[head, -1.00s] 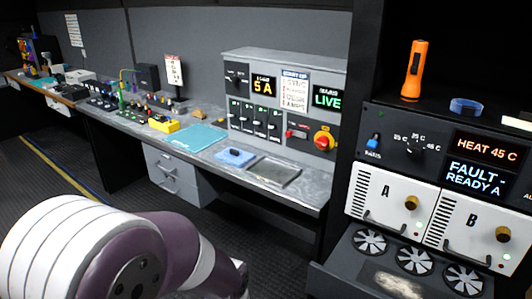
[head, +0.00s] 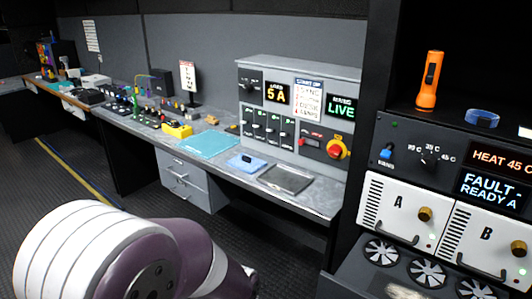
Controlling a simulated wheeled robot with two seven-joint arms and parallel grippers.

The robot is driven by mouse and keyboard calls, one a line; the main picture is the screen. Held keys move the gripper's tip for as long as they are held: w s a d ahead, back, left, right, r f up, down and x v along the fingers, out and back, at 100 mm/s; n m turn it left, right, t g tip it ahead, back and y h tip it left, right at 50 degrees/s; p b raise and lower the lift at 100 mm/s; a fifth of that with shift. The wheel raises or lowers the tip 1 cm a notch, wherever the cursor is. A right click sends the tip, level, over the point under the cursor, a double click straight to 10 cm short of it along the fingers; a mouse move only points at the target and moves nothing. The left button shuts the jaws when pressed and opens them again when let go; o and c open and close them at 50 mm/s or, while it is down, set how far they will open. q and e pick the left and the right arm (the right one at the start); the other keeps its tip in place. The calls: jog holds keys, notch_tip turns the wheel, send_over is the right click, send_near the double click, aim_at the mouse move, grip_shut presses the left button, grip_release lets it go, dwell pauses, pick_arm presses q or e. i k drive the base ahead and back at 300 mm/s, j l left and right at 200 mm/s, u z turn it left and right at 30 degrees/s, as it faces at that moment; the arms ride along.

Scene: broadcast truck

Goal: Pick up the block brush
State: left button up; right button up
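I cannot make out the block brush for certain. A small blue block-like item (head: 246,163) lies on the grey worktop (head: 318,194), between a teal mat (head: 207,144) and a shallow grey tray (head: 286,180); it is too small to tell whether it has bristles. A small orange-tan item (head: 212,120) lies farther back near the wall, also unclear. A purple and white link of my arm fills the lower left. Neither of my grippers shows.
A control panel (head: 262,68) stands at the back of the worktop. At right, a rack (head: 388,134) holds an orange flashlight (head: 429,80) and a blue ring-shaped item (head: 482,117) on top, with fans (head: 428,272) below. Drawers (head: 180,174) sit under the worktop. Floor at left is clear.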

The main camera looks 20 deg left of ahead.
aim_at(211, 120)
jog(key=i+j+u, duration=0.35)
jog(key=j+u, duration=0.15)
jog(key=i+j+u, duration=0.75)
jog(key=i+u, duration=0.2)
jog(key=i+j+u, duration=0.25)
jog(key=i+u, duration=0.2)
jog(key=i, duration=0.65)
jog(key=i+l+u, duration=0.2)
jog(key=i+u, duration=0.25)
jog(key=i, duration=0.6)
jog(key=i+z, duration=0.25)
jog(key=i, duration=0.2)
jog(key=i+j+z, duration=0.25)
jog(key=i, duration=0.15)
jog(key=i+j+z, duration=0.1)
jog(key=i+z, duration=0.15)
jog(key=i, duration=0.2)
